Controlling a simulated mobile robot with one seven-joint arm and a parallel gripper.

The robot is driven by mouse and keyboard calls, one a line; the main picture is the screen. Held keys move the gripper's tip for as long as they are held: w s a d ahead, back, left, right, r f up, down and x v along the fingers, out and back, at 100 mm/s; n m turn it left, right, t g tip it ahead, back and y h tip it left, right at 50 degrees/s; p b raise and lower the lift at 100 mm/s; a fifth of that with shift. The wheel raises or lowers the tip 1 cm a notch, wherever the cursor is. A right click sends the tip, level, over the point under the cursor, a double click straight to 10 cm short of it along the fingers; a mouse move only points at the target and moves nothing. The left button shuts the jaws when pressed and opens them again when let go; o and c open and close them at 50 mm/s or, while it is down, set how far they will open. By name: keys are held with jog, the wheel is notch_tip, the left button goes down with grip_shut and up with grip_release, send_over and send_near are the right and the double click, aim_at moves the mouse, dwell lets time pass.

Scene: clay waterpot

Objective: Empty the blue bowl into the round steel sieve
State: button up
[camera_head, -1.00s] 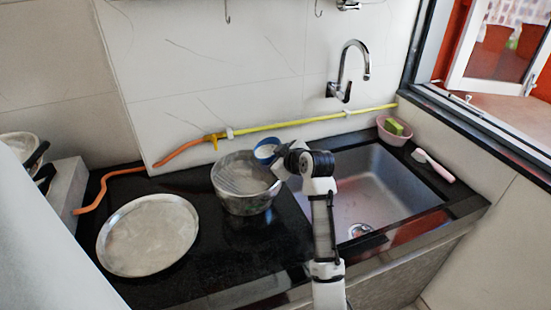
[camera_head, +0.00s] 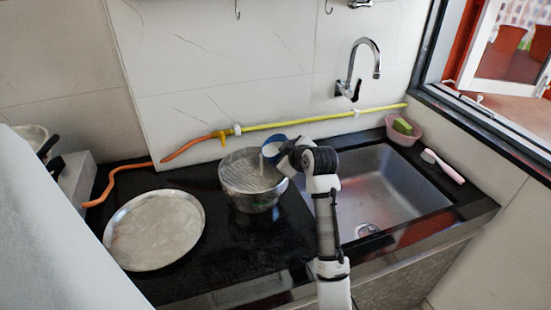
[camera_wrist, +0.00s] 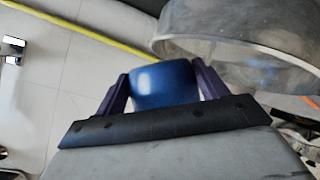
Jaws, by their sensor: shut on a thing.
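The blue bowl (camera_head: 273,149) is held tilted over the right rear rim of the round steel sieve (camera_head: 252,190), its opening turned toward the sieve. A pale streak shows at the bowl's lip above the sieve; whether it is falling contents is hard to tell. My gripper (camera_head: 284,155) is shut on the bowl. In the wrist view, the bowl's blue outside (camera_wrist: 162,86) sits between the two fingers of my gripper (camera_wrist: 160,70), and the sieve's wall (camera_wrist: 240,38) is close by at upper right. The bowl's inside is mostly hidden.
A round metal tray (camera_head: 155,230) lies on the black counter to the left. The sink (camera_head: 385,190) is at the right, with a tap (camera_head: 358,65) above it. A pink basin (camera_head: 403,130) and a brush (camera_head: 443,166) stand beside it. A yellow-orange hose (camera_head: 290,122) runs along the wall.

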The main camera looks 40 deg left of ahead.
dwell(0.6)
jog(key=shift+r+n+t, duration=0.15)
jog(key=shift+n+t, duration=0.15)
jog(key=shift+n, duration=0.1)
jog(key=shift+h, duration=0.3)
jog(key=shift+r+n+t+b, duration=0.15)
jog(key=shift+n+t+b, duration=0.25)
jog(key=shift+t, duration=0.1)
jog(key=shift+h, duration=0.3)
jog(key=shift+s+r+n+t+b, duration=0.1)
jog(key=shift+n+t+b, duration=0.2)
jog(key=shift+n, duration=0.1)
jog(key=shift+a, duration=0.1)
dwell(0.6)
jog(key=shift+s+r+n+t+h+b, duration=0.1)
jog(key=shift+n+t+h+b, duration=0.2)
jog(key=shift+n+h+b, duration=0.1)
